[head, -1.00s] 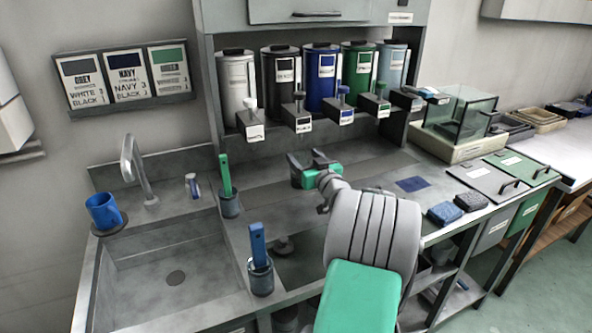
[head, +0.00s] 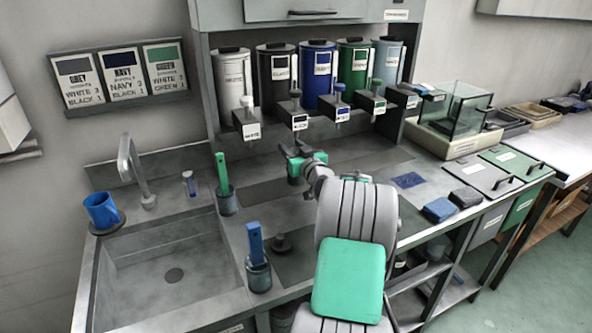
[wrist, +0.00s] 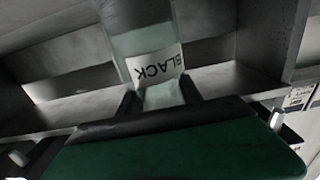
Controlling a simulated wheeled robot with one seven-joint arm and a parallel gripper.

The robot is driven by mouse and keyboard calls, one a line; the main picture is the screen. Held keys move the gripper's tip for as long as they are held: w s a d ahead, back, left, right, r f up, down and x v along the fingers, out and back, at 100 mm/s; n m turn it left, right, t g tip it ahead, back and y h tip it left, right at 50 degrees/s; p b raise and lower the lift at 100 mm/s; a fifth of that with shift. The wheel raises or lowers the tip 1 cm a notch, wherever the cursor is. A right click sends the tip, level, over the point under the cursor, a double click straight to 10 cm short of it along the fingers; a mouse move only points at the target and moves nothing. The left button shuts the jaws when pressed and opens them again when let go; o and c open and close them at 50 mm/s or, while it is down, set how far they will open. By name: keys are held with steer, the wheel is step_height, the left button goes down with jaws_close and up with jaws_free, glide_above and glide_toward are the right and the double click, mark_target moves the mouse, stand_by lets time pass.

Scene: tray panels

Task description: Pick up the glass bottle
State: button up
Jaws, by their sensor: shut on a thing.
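My gripper (head: 292,150) is at the back of the counter, just below and in front of the black-labelled dispenser. In the wrist view my gripper (wrist: 160,98) has its two fingers on either side of a pale, see-through bottle (wrist: 146,40) with a white label reading BLACK, upside down in that view. The fingers are shut on it near its labelled end. The bottle's far end runs out of the top of the wrist view. In the head view I cannot make out the bottle behind my gripper.
Several paint dispensers (head: 319,80) hang above the counter, with taps close to my gripper. A sink (head: 165,265) with a blue mug (head: 102,211) is at left. Brushes stand in a front cup (head: 259,277) and a rear cup (head: 226,201). A glass tank (head: 462,108) and folded cloths (head: 439,210) are right.

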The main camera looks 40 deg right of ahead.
jaws_close()
steer(key=shift+f, duration=0.1)
stand_by(0.6)
